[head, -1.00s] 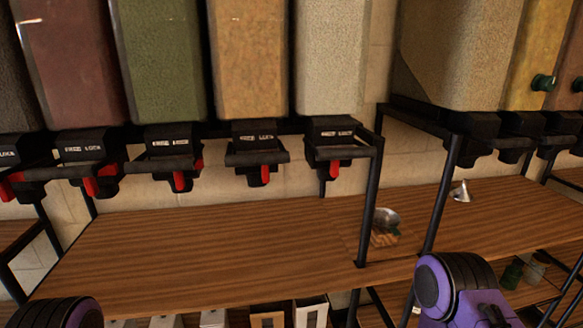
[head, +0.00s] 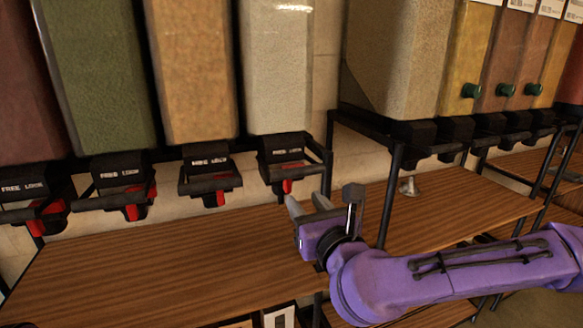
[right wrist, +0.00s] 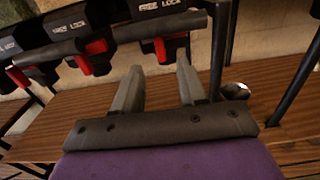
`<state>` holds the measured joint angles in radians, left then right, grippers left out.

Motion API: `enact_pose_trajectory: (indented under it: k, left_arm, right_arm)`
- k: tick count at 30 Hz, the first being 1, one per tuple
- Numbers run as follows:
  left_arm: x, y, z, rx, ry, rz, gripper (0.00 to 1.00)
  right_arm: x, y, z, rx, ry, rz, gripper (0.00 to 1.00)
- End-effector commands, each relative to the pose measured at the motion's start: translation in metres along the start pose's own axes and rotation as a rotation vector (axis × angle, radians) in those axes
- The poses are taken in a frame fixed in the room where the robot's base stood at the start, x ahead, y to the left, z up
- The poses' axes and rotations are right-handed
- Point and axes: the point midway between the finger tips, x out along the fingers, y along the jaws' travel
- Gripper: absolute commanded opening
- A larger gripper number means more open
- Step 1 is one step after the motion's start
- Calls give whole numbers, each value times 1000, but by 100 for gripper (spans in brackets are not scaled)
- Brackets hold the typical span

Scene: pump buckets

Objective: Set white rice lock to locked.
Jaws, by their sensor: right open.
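The pale, whitish grain bin (head: 280,70), likely the white rice, stands at the right end of the near row. Its black dispenser (head: 286,146) carries "FREE LOCK" lettering and a red lever (head: 287,187) hanging below. The dispenser (right wrist: 160,24) and red lever (right wrist: 161,48) also show in the right wrist view, ahead of the fingers. My right gripper (head: 305,200) is open and empty, just below and right of the lever, apart from it. Its two grey fingers (right wrist: 158,78) point toward the dispenser. My left gripper is out of view.
More bins with red-levered dispensers (head: 208,175) stand to the left. A black frame post (head: 391,195) rises right of the gripper. The wooden shelf (head: 170,265) below is mostly clear. A metal scoop or funnel (head: 409,186) stands farther right.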

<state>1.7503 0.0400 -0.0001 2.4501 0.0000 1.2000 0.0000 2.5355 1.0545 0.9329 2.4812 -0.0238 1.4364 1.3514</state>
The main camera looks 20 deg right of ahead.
Motion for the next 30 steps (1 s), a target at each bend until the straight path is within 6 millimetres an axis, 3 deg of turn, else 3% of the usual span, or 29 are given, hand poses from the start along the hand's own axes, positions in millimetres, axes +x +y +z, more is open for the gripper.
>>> enact_pose_trajectory:
  k: [1, 6, 10, 15, 22, 23, 26, 30]
  left_arm:
    - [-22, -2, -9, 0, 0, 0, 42]
    - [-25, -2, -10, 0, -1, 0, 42]
    - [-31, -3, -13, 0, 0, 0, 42]
    - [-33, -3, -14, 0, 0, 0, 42]
    - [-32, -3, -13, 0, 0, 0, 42]
    - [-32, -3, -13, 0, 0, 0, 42]
    - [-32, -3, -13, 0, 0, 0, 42]
    - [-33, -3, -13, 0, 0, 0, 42]
  right_arm:
    - [3, 1, 10, -3, 7, 4, 42]
    - [46, 1, 2, -3, 4, 1, 42]
    - [68, 1, 1, -3, 4, 2, 42]
    - [81, 1, -1, -3, 2, 3, 42]
    - [82, 1, -2, -3, 1, 4, 42]
    - [82, 1, -2, -3, 1, 4, 35]
    - [82, 1, -2, -3, 1, 3, 2]
    - [82, 1, -2, -3, 2, 3, 0]
